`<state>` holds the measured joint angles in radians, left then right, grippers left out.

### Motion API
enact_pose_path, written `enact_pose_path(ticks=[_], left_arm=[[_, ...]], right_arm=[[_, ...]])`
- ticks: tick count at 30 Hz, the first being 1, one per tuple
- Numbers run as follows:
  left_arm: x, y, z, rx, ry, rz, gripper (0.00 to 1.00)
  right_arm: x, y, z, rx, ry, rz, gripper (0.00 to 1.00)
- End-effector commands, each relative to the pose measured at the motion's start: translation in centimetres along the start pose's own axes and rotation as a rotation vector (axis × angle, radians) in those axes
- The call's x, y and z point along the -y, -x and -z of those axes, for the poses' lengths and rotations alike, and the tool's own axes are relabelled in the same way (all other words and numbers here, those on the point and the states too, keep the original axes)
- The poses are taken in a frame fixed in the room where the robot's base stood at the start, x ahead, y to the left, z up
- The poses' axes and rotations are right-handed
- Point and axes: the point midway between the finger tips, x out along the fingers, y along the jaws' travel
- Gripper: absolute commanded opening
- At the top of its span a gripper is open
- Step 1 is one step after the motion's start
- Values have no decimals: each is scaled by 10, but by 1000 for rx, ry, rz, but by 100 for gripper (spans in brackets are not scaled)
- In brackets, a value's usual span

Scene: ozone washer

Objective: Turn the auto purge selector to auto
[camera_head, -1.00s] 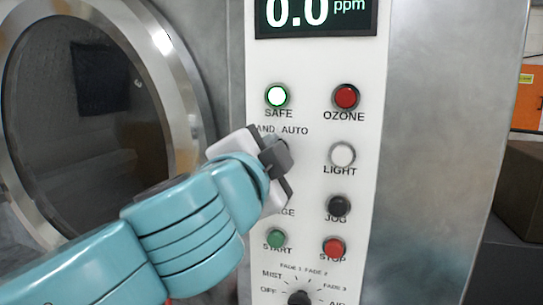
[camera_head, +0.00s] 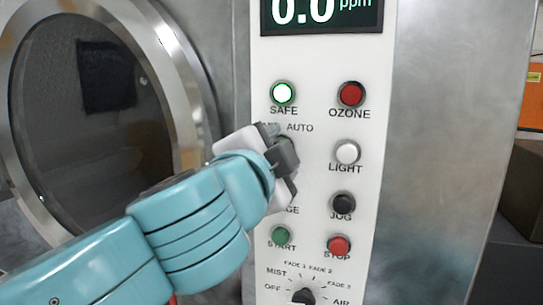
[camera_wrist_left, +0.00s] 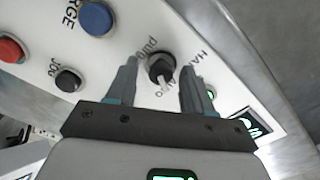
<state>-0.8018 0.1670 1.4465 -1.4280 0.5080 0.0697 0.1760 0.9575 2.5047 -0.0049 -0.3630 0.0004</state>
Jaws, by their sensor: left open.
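The auto purge selector (camera_wrist_left: 160,68) is a black knob with a pale pointer mark in the left wrist view. It appears between the two spread fingers of my left gripper (camera_wrist_left: 161,72), with gaps on both sides. How deep the fingers reach around it is hard to tell. In the head view my left gripper (camera_head: 280,150) is at the panel just below the AUTO label (camera_head: 300,127) and hides the knob and the HAND label. My right gripper is not in view.
The white panel (camera_head: 320,60) also holds the lit SAFE lamp (camera_head: 283,93), OZONE (camera_head: 351,94), LIGHT (camera_head: 347,152), JOG (camera_head: 343,203), START (camera_head: 281,236) and STOP (camera_head: 339,246). A lower dial (camera_head: 303,296) is below. A round door (camera_head: 185,80) stands at left.

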Motion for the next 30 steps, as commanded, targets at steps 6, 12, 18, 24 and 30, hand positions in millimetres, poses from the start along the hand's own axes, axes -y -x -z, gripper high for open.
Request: enact_pose_path(ticks=[6, 12, 18, 24, 30], left_arm=[[-2, 30, -1, -4, 2, 3, 52], [-3, 85, -1, -8, 2, 2, 52], [-2, 132, 0, -7, 2, 1, 52], [-1, 158, 1, -4, -1, 0, 52], [0, 164, 0, 0, -1, 0, 52]], right_arm=[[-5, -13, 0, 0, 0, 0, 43], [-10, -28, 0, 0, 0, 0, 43], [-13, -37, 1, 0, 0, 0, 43], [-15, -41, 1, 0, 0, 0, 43], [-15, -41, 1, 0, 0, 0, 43]])
